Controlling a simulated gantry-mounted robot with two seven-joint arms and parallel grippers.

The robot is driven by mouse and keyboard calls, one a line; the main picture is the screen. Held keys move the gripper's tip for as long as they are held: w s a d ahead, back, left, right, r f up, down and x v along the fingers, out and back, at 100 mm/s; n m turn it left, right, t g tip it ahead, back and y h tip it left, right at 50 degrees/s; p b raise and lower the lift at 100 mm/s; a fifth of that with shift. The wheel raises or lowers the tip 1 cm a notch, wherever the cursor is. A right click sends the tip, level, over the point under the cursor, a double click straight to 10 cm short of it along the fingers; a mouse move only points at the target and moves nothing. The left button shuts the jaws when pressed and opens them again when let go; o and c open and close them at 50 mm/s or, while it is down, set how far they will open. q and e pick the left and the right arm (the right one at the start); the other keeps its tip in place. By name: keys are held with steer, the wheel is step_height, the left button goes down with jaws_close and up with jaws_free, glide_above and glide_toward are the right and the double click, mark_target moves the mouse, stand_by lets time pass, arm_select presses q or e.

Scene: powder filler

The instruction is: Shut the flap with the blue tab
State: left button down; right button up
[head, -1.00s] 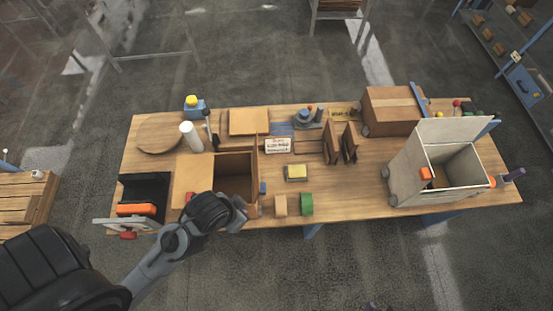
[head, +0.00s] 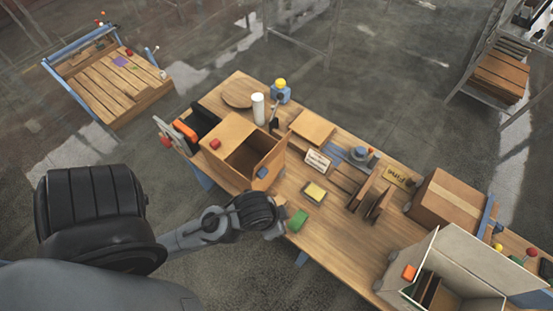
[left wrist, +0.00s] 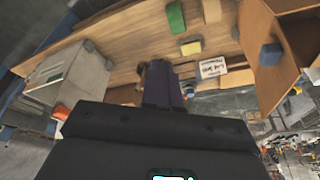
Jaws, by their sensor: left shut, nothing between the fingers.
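A brown box (head: 240,150) stands open on the workbench in the head view. Its right flap (head: 276,158) is swung up and outward and carries a blue tab (head: 262,172). A red tab (head: 215,143) sits on the opposite, left side. My left gripper (head: 278,231) is shut and empty, in front of the bench edge, below and slightly right of the blue tab and apart from it. In the left wrist view the shut fingers (left wrist: 162,86) point toward the bench, with the blue tab (left wrist: 270,54) to their right. My right gripper is not in view.
A green block (head: 298,220) and a yellow-topped block (head: 315,192) lie on the bench near my left gripper. A label sign (head: 318,161) stands behind them. A large pale box (head: 450,262) with a raised lid stands at the right. The floor in front is clear.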

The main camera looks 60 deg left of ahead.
arm_select(q)
steer(key=shift+s+a, duration=0.1)
steer(key=shift+a, duration=0.3)
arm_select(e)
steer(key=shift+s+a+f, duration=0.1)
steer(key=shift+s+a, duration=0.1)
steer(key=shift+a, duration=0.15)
arm_select(q)
steer(key=shift+d, duration=0.1)
